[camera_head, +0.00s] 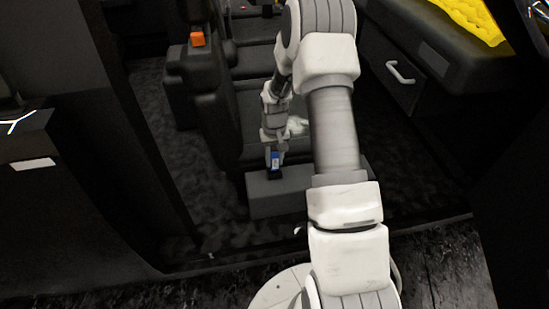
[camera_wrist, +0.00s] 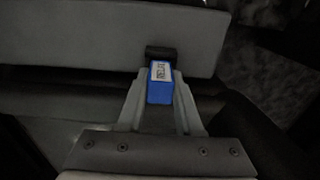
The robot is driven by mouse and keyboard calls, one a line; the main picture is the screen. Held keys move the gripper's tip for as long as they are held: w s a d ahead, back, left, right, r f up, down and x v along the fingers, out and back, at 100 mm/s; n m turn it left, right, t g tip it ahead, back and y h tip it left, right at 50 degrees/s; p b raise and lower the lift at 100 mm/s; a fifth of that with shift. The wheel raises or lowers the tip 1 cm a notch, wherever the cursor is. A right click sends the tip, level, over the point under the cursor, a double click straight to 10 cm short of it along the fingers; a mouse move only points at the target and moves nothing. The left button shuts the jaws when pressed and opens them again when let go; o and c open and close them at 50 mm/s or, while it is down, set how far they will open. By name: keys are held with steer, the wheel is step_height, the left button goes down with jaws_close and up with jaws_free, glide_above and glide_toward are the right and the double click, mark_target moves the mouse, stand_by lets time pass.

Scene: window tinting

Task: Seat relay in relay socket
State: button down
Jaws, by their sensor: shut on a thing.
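The relay is a small blue block with a white label. It shows in the wrist view (camera_wrist: 160,88) and, small, in the head view (camera_head: 275,160). My gripper (camera_wrist: 160,95) is shut on it, one finger on each side. The relay socket appears as a small black block (camera_wrist: 161,52) on the grey box, right at the relay's far end; it also shows in the head view (camera_head: 275,174) just below the relay. The relay meets or overlaps the socket in both views. I cannot tell how deep it sits, as the contact is hidden.
The grey box (camera_head: 262,203) stands on the dark carpeted floor before black seats (camera_head: 215,115). An orange block (camera_head: 197,39) is on a seat at the upper left. A dark cabinet with a white handle (camera_head: 400,73) is at right, with yellow material (camera_head: 470,18) on top.

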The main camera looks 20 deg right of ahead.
mark_target(274, 155)
steer(key=shift+f+b, duration=0.65)
steer(key=shift+f, duration=0.45)
steer(key=c, duration=0.5)
jaws_free()
step_height(274, 155, up, 18)
steer(key=p, duration=0.5)
steer(key=shift+f, duration=0.25)
